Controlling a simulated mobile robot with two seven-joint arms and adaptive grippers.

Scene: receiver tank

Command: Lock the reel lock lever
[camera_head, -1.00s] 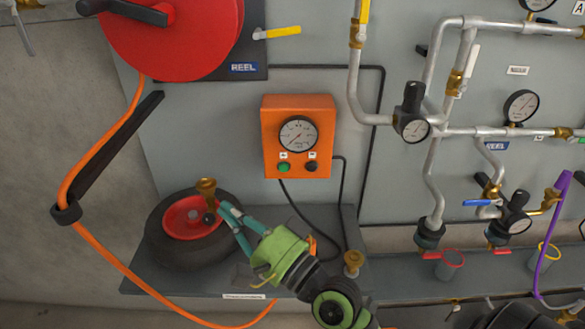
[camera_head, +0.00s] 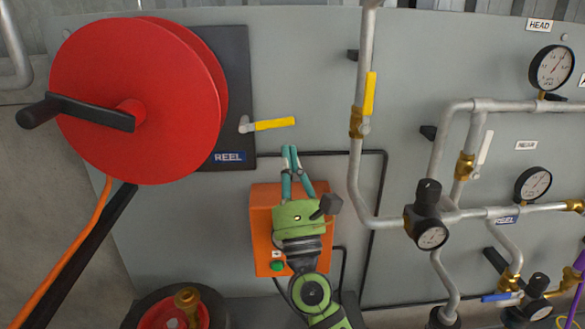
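The reel lock lever (camera_head: 274,124) has a yellow handle on a silver pivot. It sits on the dark reel plate (camera_head: 236,70), to the right of the red reel (camera_head: 135,85), with the handle pointing right, nearly level. My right gripper (camera_head: 290,150), green with teal fingers, points up just below the lever, in front of the orange gauge box (camera_head: 262,230). Its fingertips are close together and nothing shows between them; they appear apart from the lever. The gauge on the box is hidden behind the gripper. My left gripper is not in view.
A black crank handle (camera_head: 75,112) sticks out from the reel's left. A vertical pipe with a yellow-handled valve (camera_head: 369,93) stands to the right of the lever. The wheel (camera_head: 165,315) with a brass fitting lies at the bottom left. The panel above the lever is clear.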

